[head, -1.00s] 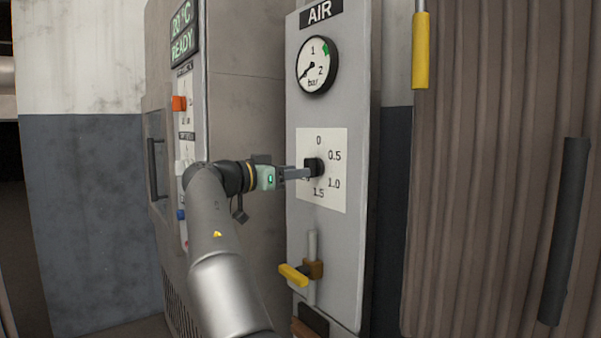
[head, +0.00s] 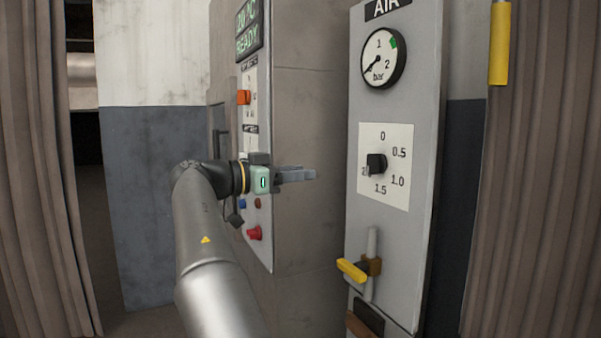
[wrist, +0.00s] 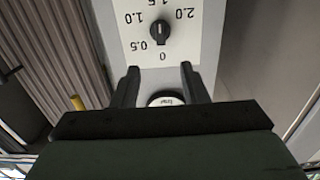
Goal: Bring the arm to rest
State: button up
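My gripper (head: 313,175) is held out level in front of the AIR panel (head: 401,240), to the left of the black knob (head: 376,164) and apart from it. In the wrist view my two fingers (wrist: 159,78) stand apart with nothing between them, so it is open and empty. The knob also shows beyond the fingertips in the wrist view (wrist: 160,33), on a white dial plate (wrist: 190,45) seen upside down. I cannot tell the knob's exact setting.
A pressure gauge (head: 383,58) above the knob has its needle at lower left, away from its green mark. A yellow-handled valve (head: 352,269) sits below. A control cabinet (head: 305,110) stands behind my gripper. Brown curtains (head: 530,200) hang on both sides.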

jog(key=s+d+f+n+g+y+p, duration=0.1)
jog(key=d+f+n+g+y+p, duration=0.2)
jog(key=d+p, duration=0.5)
jog(key=s+d+f+n+g+y+p, duration=0.1)
jog(key=s+d+f+n+y+p, duration=0.2)
jog(key=d, duration=0.9)
jog(key=s+a+f+n+g+y+p, duration=0.1)
jog(key=s+f+n+y+p, duration=0.1)
jog(key=s+p, duration=0.4)
jog(key=s+a+f+n+g+y+p, duration=0.1)
jog(key=s+y+p, duration=0.4)
jog(key=s, duration=1)
jog(key=s+a+f+n+g+y+p, duration=0.1)
jog(key=s+a+f+n+y+p, duration=0.2)
jog(key=s+p, duration=0.4)
jog(key=s+f+n, duration=0.1)
jog(key=s, duration=0.3)
jog(key=shift+s, duration=0.15)
